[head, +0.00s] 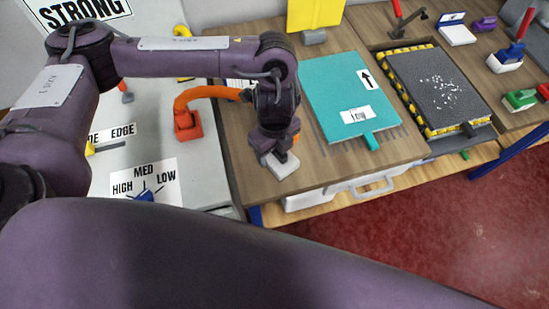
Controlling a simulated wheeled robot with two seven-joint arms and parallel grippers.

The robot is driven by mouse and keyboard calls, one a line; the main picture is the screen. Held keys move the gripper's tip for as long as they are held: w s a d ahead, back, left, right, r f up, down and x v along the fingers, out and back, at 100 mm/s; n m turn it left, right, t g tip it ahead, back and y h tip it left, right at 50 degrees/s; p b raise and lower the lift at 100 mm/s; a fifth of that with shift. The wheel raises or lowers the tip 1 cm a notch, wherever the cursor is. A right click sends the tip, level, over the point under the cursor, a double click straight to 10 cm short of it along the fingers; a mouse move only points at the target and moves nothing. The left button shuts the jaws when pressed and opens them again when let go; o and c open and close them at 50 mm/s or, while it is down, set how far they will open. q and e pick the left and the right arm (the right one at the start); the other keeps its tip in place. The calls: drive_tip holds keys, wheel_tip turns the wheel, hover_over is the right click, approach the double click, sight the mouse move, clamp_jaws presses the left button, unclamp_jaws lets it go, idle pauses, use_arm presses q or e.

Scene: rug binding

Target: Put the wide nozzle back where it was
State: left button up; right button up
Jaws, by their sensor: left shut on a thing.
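My left gripper (276,157) points down over the wooden bench top, left of the teal board. It is shut on a pale grey-white piece (283,168), mostly hidden by the fingers. I cannot tell for sure whether this is the wide nozzle, or whether it touches the bench. An orange curved tool (187,122) with a red-orange base stands left of the gripper. My right gripper is not in view.
A teal board (340,90) with an arrow label lies on the bench. Right of it is a dark speckled mat (437,80) with a yellow-black edge. A grey panel with a HIGH/MED/LOW dial (145,196) is at left. Red floor (430,225) lies in front.

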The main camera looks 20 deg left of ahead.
sight(275, 160)
use_arm(q)
drive_tip(key=shift+f, duration=0.75)
wheel_tip(275, 160, down, 2)
drive_tip(key=shift+f+b, duration=0.25)
drive_tip(key=shift+b, duration=0.2)
drive_tip(key=shift+f, duration=0.45)
drive_tip(key=shift+w, duration=0.1)
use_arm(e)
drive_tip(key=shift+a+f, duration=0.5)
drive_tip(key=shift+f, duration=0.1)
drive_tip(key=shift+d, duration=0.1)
use_arm(q)
drive_tip(key=shift+f, duration=0.2)
drive_tip(key=o, duration=0.9)
drive_tip(key=shift+o, duration=0.2)
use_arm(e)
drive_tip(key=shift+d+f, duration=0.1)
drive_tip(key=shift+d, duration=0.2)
